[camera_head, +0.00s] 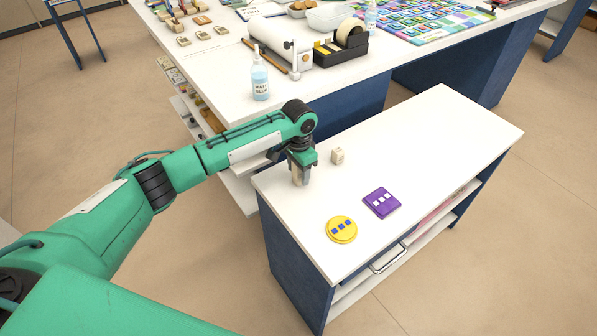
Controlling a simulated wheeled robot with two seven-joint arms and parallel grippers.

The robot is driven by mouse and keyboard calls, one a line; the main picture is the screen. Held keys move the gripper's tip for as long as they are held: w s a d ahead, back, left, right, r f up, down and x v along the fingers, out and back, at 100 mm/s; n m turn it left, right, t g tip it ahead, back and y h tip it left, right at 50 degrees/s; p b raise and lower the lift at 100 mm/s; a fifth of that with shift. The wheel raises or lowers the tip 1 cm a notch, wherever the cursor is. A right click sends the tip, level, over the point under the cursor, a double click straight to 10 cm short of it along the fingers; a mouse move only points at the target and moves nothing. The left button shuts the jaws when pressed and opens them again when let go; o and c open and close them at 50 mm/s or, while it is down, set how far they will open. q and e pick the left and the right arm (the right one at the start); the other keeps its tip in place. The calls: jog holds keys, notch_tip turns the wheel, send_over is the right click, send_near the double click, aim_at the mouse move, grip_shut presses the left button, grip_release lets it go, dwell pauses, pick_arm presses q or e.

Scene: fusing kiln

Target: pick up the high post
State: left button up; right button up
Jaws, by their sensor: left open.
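My left gripper (301,178) points down over the near-left part of the small white-topped table (420,150). It is open. A pale, upright, post-like piece shows at its fingertips; I cannot clearly tell it from the fingers. A short beige post (338,156) stands on the table just right of the gripper, apart from it. My right gripper is not in view.
A yellow disc (341,229) and a purple square tile (381,202), each with small squares on top, lie nearer the front edge. The table's right half is clear. Behind is a larger white workbench (205,75) with a glue bottle (260,80) and a tape dispenser (341,50).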

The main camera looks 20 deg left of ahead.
pick_arm(q)
jog(key=shift+f, duration=0.15)
jog(key=c, duration=1.1)
